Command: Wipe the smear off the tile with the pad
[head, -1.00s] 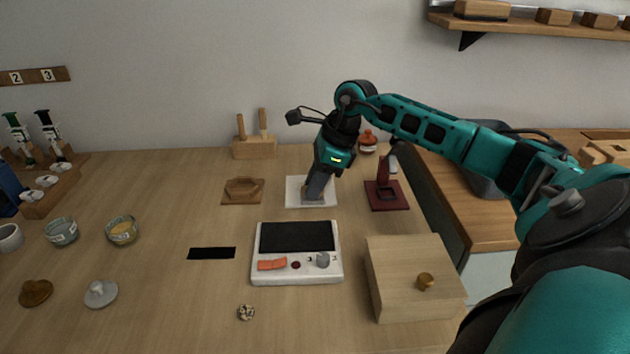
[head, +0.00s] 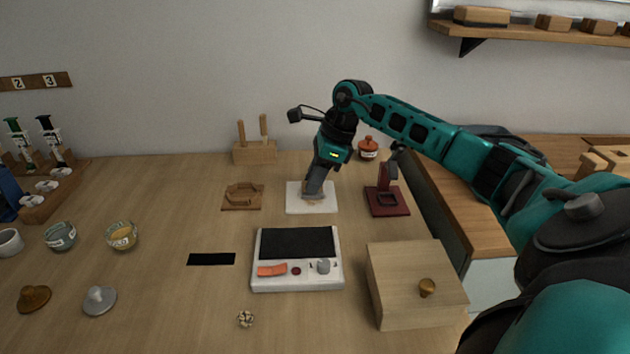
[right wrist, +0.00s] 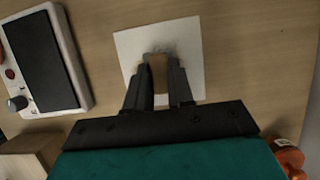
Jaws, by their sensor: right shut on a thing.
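The white square tile (head: 296,206) lies flat on the table in the middle of the head view, and also shows in the right wrist view (right wrist: 187,42). My right gripper (head: 313,195) is over it, pointing down, with its fingers (right wrist: 160,82) shut on the tan pad (right wrist: 158,70). The pad is at the tile's surface; exact contact is hard to tell. A faint grey smear (right wrist: 152,48) shows on the tile by the pad's far edge; the gripper and pad may hide more of it. My left gripper is not in view.
A white scale-like device (head: 297,282) stands in front of the tile and a wooden box (head: 415,285) at front right. A dark red stand (head: 387,200) is close on the right, a wooden holder (head: 242,197) on the left.

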